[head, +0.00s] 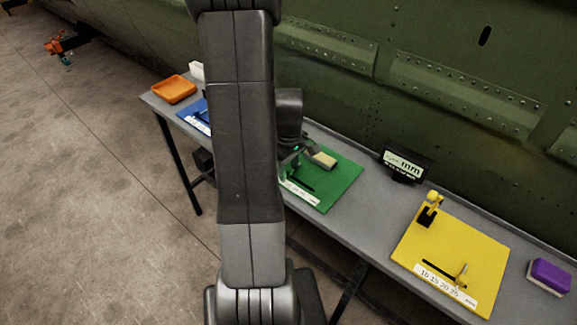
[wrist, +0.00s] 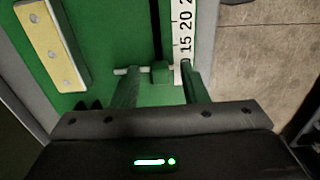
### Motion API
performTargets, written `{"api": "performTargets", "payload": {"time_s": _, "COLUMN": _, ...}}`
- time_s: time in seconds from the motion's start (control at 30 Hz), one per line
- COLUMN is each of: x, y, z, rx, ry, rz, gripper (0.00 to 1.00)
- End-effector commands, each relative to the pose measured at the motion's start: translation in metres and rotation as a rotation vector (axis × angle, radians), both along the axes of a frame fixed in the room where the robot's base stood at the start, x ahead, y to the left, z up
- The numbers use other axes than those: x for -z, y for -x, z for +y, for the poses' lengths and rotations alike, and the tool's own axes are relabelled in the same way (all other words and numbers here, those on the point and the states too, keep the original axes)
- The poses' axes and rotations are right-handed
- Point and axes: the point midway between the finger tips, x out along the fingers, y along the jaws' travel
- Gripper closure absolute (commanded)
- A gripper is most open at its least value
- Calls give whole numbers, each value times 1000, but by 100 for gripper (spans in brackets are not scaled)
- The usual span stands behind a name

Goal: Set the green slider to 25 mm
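The green board (head: 339,183) lies on the bench, with a dark slot and a white scale strip. In the wrist view its scale (wrist: 185,40) reads 15 and 20, with a cut-off number beyond. A lighter green block, seemingly the green slider (wrist: 160,95), sits beside the 15 end, with a thin pale bar across its front. My gripper (wrist: 160,80) has its two fingers apart, one on each side of this block. Whether they touch it is unclear. The exact slider reading cannot be read. In the head view my arm hides part of the green board and most of the gripper.
A pale block (wrist: 52,42) is fixed on the green board. A dark display (head: 405,165) showing "mm" stands right of it. Further right are a yellow slider board (head: 455,250) and a purple sponge (head: 549,275). An orange tray (head: 174,89) and blue board (head: 190,114) lie left.

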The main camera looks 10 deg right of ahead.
Motion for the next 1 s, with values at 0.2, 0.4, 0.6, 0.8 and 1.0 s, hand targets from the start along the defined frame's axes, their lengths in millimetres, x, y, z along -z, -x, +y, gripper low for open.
{"api": "performTargets", "payload": {"time_s": 0.2, "x": 0, "y": 0, "z": 0, "rx": 0, "ry": 0, "rz": 0, "gripper": 97}}
{"api": "performTargets", "payload": {"time_s": 0.4, "x": 0, "y": 0, "z": -1, "rx": 0, "ry": 0, "rz": 0, "gripper": 100}}
{"api": "performTargets", "payload": {"time_s": 0.6, "x": 1, "y": 22, "z": -19, "rx": 6, "ry": 1, "rz": -1, "gripper": 100}}
{"api": "performTargets", "payload": {"time_s": 0.8, "x": 0, "y": 51, "z": -40, "rx": 4, "ry": 1, "rz": -1, "gripper": 100}}
{"api": "performTargets", "payload": {"time_s": 1.0, "x": 0, "y": 60, "z": -47, "rx": 0, "ry": 1, "rz": -1, "gripper": 100}}
